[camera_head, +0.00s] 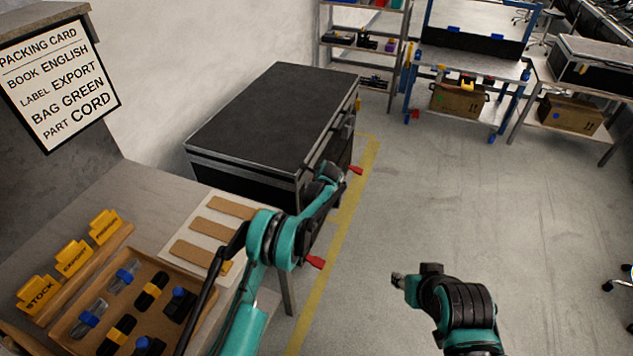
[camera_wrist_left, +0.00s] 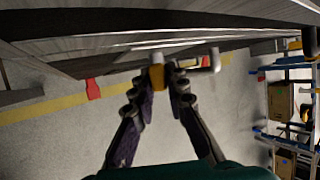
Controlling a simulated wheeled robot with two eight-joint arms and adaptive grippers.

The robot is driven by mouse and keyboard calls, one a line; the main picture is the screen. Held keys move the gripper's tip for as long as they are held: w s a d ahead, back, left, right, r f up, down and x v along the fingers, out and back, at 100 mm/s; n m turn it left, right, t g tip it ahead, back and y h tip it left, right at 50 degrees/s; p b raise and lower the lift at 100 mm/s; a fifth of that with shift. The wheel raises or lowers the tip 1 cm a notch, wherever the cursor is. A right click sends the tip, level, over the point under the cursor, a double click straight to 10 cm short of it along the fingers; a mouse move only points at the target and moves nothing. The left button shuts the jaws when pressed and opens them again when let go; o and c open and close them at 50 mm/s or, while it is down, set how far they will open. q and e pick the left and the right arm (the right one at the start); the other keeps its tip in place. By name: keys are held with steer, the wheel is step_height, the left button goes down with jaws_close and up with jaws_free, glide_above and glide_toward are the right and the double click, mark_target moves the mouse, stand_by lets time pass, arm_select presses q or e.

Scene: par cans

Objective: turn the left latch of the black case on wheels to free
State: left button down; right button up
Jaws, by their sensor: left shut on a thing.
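The black case (camera_head: 270,115) stands against the wall with its lid down. My left gripper (camera_head: 331,170) is at the near part of its front face. In the left wrist view, my left gripper (camera_wrist_left: 164,82) is shut with both fingertips around a small yellow latch (camera_wrist_left: 157,76) on the case's front. The head view hides this latch behind the gripper. Another yellow piece (camera_head: 358,104) shows at the far end of the front. My right gripper (camera_head: 398,280) hangs over open floor, away from the case; its jaws cannot be made out.
Red pieces (camera_head: 316,262) stick out low at the case's front. A metal handle (camera_wrist_left: 213,60) lies right of the fingers in the wrist view. A bench with a wooden tray (camera_head: 62,317) stands at near left. The floor (camera_head: 410,190) right of the yellow line is clear.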

arm_select(q)
steer(key=t, duration=0.3)
steer(key=shift+s+f+n+h, duration=0.25)
steer(key=shift+f+n+h, duration=0.05)
steer(key=shift+n+h, duration=0.1)
steer(key=shift+s+a+f+n+t, duration=0.1)
steer(key=shift+n+t, duration=0.15)
steer(key=shift+t, duration=0.6)
steer(key=shift+f+n+t, duration=0.1)
steer(key=shift+n+t, duration=0.15)
steer(key=shift+t, duration=0.6)
steer(key=c, duration=1.5)
jaws_free()
steer(key=shift+c, duration=0.2)
steer(key=shift+s, duration=0.1)
